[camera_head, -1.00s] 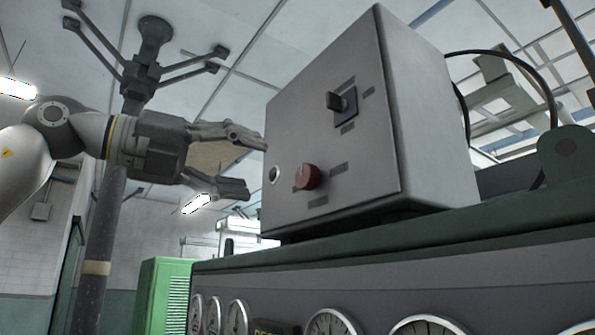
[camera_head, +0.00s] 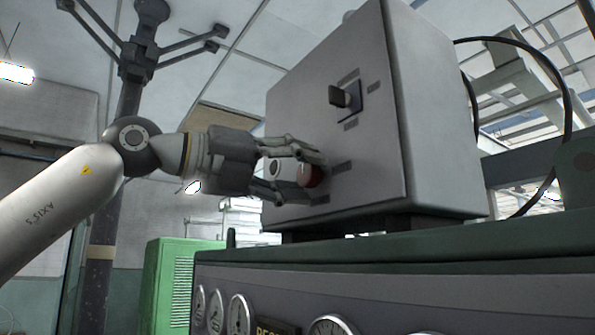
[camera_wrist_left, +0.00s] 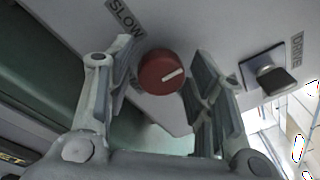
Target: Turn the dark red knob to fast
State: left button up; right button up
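The dark red knob (camera_head: 311,176) is on the front face of a grey metal box (camera_head: 330,107). In the left wrist view the round knob (camera_wrist_left: 161,74) bears a white pointer line, aimed to the right and slightly up. A SLOW label (camera_wrist_left: 126,17) is up and left of it. My left gripper (camera_head: 309,180) is at the box face, its fingers on either side of the knob. In the wrist view the fingers (camera_wrist_left: 163,65) are apart, with the knob between their tips; I cannot tell whether they touch it. The FAST label is not readable. My right gripper is not in view.
A black switch (camera_head: 345,97) sits above the knob; in the wrist view it (camera_wrist_left: 268,75) is beside a DRIVE label. The box stands on a green-edged console with gauges (camera_head: 240,313). A green cabinet (camera_head: 178,285) stands lower left. A black cable (camera_head: 545,70) loops behind the box.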

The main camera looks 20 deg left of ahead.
pick_arm(q)
jog(key=c, duration=0.7)
jog(key=shift+o, duration=0.2)
